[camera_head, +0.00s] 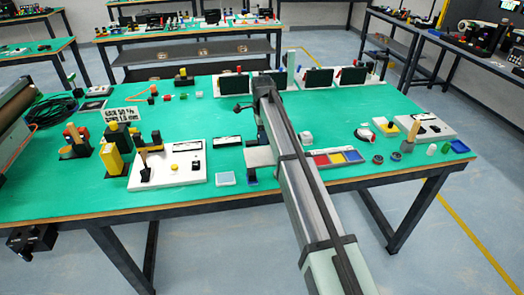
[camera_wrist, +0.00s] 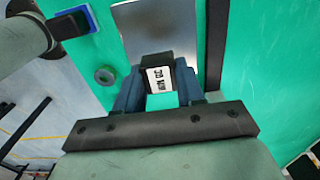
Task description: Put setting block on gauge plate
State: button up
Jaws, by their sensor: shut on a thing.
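My gripper (camera_wrist: 158,84) is shut on the setting block (camera_wrist: 158,62), a dark block with a white label reading "30 MM", held between its two dark blue fingers. The gauge plate (camera_wrist: 160,25) is a plain grey plate beyond the block in the wrist view. The block overlaps the plate's near edge in that view; I cannot tell whether they touch. In the head view the likely gauge plate (camera_head: 259,157) is a pale grey square on the green bench, partly behind my arm. The fingers and block are not clear there.
The green bench (camera_head: 330,110) is crowded.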

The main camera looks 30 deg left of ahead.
aim_at(262, 156)
jog(key=shift+f, duration=3.35)
jog(key=o, duration=1.1)
jog(key=shift+f, duration=0.1)
notch_tip(262, 156, up, 12)
jog(key=shift+r, duration=0.15)
